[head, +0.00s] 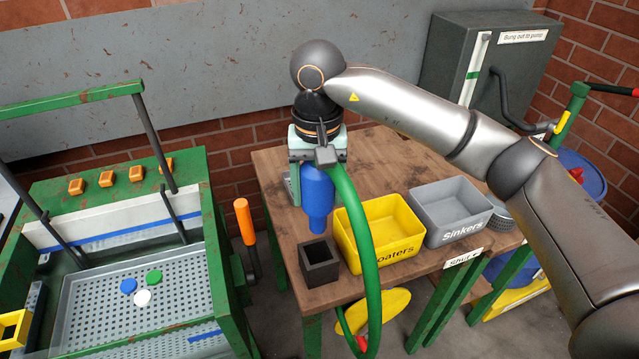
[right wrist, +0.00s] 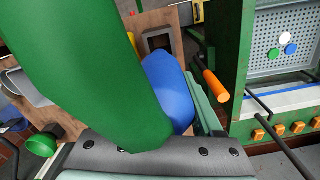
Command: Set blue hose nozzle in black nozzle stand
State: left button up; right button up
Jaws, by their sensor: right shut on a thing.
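The blue hose nozzle (head: 317,195) hangs upright, narrow end down, in my right gripper (head: 317,160), which is shut on it. A green hose (head: 362,220) runs from its top and loops down past the table's front edge. The black nozzle stand (head: 319,263), a square open-topped box, stands empty at the table's front left corner. The nozzle tip is above and slightly behind the stand, apart from it. In the right wrist view the nozzle (right wrist: 168,92) is partly hidden by the hose (right wrist: 80,70), with the stand (right wrist: 158,40) beyond. My left gripper is not in view.
A yellow Floaters bin (head: 380,232) stands right of the stand, with a grey Sinkers bin (head: 447,211) beside it. Bare wood (head: 275,180) shows at the table's left.

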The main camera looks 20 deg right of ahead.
aim_at(318, 234)
jog(key=shift+f+b, duration=1.4)
jog(key=shift+f, duration=1.05)
jog(key=shift+f, duration=0.1)
jog(key=shift+f+b, duration=1.7)
jog(key=shift+b, duration=0.1)
jog(key=shift+f, duration=0.1)
jog(key=shift+f+b, duration=1.1)
jog(key=shift+f, duration=0.15)
jog(key=shift+f, duration=0.1)
jog(key=shift+f+b, duration=0.6)
jog(key=shift+b, duration=0.1)
